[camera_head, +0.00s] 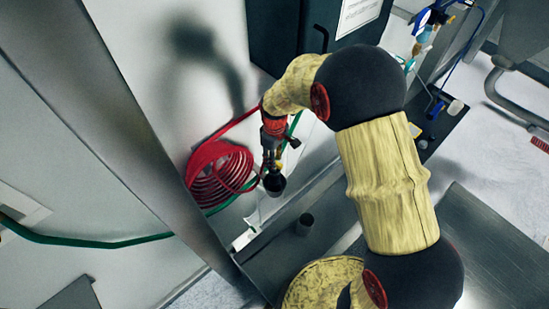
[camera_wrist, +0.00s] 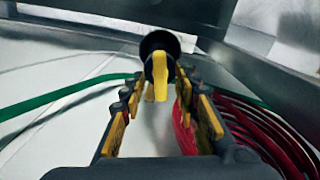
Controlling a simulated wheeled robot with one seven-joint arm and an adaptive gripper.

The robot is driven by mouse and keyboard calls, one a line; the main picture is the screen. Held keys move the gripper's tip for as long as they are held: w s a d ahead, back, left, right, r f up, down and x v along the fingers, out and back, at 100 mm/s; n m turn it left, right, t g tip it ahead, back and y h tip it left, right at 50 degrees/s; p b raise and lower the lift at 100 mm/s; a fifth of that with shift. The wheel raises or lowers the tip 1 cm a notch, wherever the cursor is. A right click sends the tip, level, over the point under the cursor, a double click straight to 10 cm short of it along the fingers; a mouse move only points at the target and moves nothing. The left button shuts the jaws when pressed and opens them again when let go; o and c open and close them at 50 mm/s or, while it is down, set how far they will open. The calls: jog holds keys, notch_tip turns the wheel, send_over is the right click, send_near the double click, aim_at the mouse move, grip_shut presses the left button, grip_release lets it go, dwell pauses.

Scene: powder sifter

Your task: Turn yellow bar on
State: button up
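The yellow bar (camera_wrist: 160,72) is on a round black knob (camera_wrist: 158,46) at the top middle of the wrist view. The bar looks upright in that picture. My gripper (camera_wrist: 160,85) is open, with one yellow-padded finger to each side of the bar's line. The bar shows in the gap near the fingertips; I cannot tell whether either finger touches it. In the head view my gripper (camera_head: 271,160) points down, with the dark round knob (camera_head: 274,183) at its tip. The yellow bar cannot be made out there.
A coiled red hose (camera_head: 218,173) hangs close to the left of my gripper, against a pale panel. A green hose (camera_head: 100,242) runs below it. A grey metal post (camera_head: 135,130) stands at left. A small dark cup-like part (camera_head: 304,224) is on the dark surface below right.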

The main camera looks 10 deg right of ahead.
jog(key=shift+c, duration=1.3)
grip_shut()
